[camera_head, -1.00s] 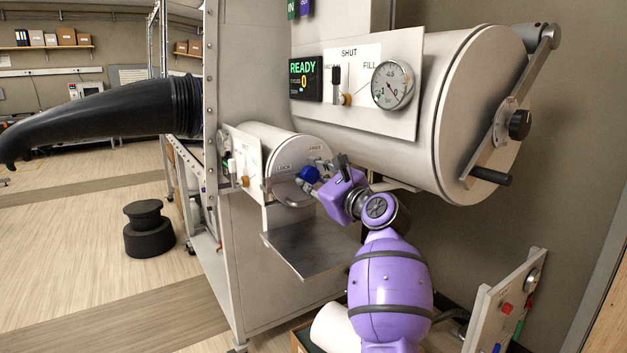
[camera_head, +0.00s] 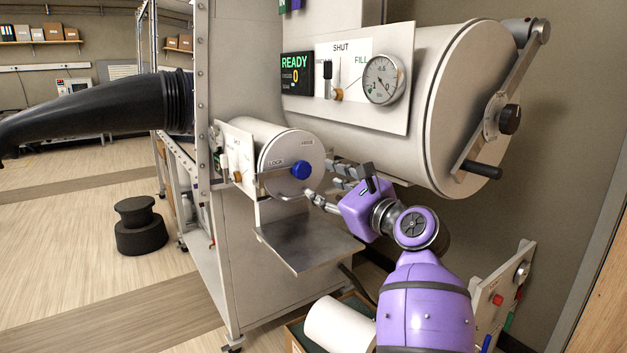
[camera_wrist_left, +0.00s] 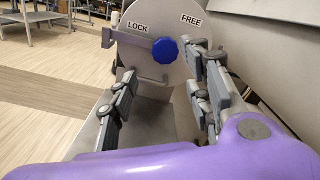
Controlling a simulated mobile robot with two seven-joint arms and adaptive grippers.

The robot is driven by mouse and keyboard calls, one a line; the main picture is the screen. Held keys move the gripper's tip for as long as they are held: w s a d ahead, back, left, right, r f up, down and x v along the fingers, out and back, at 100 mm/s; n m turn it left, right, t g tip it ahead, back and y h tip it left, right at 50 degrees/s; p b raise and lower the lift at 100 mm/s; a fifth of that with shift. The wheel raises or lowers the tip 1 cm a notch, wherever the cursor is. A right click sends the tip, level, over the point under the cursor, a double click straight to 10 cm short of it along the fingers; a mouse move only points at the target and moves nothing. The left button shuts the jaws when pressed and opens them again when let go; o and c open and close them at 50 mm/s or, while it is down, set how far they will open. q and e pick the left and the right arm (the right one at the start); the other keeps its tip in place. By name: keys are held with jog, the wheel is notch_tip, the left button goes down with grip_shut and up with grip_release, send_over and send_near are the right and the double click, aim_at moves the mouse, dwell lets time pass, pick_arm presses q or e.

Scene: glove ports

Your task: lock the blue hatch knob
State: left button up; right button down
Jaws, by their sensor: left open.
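The blue knob (camera_head: 300,169) is on the round white face of the small hatch (camera_head: 283,150), under a FREE label and right of a LOCK label. It also shows in the left wrist view (camera_wrist_left: 165,50). A flat metal bar (camera_wrist_left: 137,42) runs left from the knob, below LOCK, to a small bracket at the hatch's edge. My left gripper (camera_head: 330,184) is open and empty, in front of and to the right of the knob, apart from it. In the left wrist view its fingers (camera_wrist_left: 163,75) spread on both sides below the knob. My right gripper is not in view.
A metal shelf (camera_head: 308,243) juts out below the small hatch. The large cylinder (camera_head: 467,110) with its lever handle (camera_head: 484,171) stands at the upper right. A panel with a gauge (camera_head: 382,80) reads SHUT. A black glove sleeve (camera_head: 95,107) sticks out at left.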

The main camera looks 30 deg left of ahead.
pick_arm(q)
jog(key=shift+v, duration=1.2)
